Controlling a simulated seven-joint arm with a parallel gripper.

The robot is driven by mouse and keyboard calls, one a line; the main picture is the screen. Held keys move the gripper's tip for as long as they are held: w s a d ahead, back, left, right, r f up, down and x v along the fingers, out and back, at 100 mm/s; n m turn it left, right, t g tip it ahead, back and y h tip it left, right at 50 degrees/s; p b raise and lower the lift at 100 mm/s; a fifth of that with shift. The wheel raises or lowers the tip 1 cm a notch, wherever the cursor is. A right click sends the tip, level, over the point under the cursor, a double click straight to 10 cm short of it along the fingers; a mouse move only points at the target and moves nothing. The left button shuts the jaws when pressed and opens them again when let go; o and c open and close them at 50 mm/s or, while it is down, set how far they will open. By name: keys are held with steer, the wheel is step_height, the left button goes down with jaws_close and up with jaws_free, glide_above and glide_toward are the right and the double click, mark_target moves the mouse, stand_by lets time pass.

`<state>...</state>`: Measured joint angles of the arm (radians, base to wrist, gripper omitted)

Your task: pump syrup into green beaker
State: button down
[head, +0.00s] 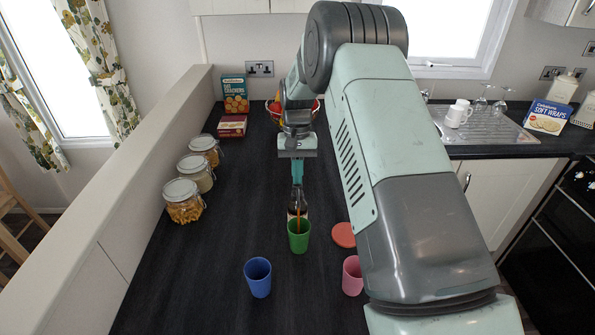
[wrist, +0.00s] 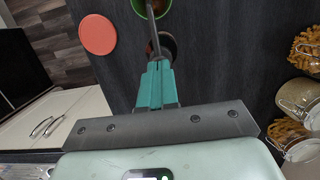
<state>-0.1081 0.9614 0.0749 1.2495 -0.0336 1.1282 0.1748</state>
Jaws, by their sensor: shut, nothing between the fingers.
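A dark syrup bottle (head: 304,208) with a pale label stands upright just behind the green beaker (head: 298,240). In the wrist view the bottle (wrist: 168,46) is partly hidden by my fingers. My gripper (head: 297,180) is shut and empty, pointing down right over the bottle top; its teal fingers also show in the wrist view (wrist: 157,68). The fingertips hide the pump head, and I cannot tell whether they touch it. A thin spout (wrist: 152,28) reaches from the bottle over the green beaker (wrist: 150,8). A thin brown-orange line shows above the beaker; whether it is syrup is unclear.
A blue beaker (head: 258,279) stands front left, a pink beaker (head: 352,277) front right, partly behind my arm. A coral disc (head: 343,235) lies right of the green beaker. Several jars (head: 183,203) line the left edge. Boxes (head: 234,95) and a bowl stand at the back.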

steer(key=shift+f, duration=0.65)
steer(key=w+r, duration=0.2)
steer(key=r, duration=0.1)
steer(key=shift+r, duration=0.1)
step_height(320, 180, up, 7)
stand_by(0.7)
stand_by(2.3)
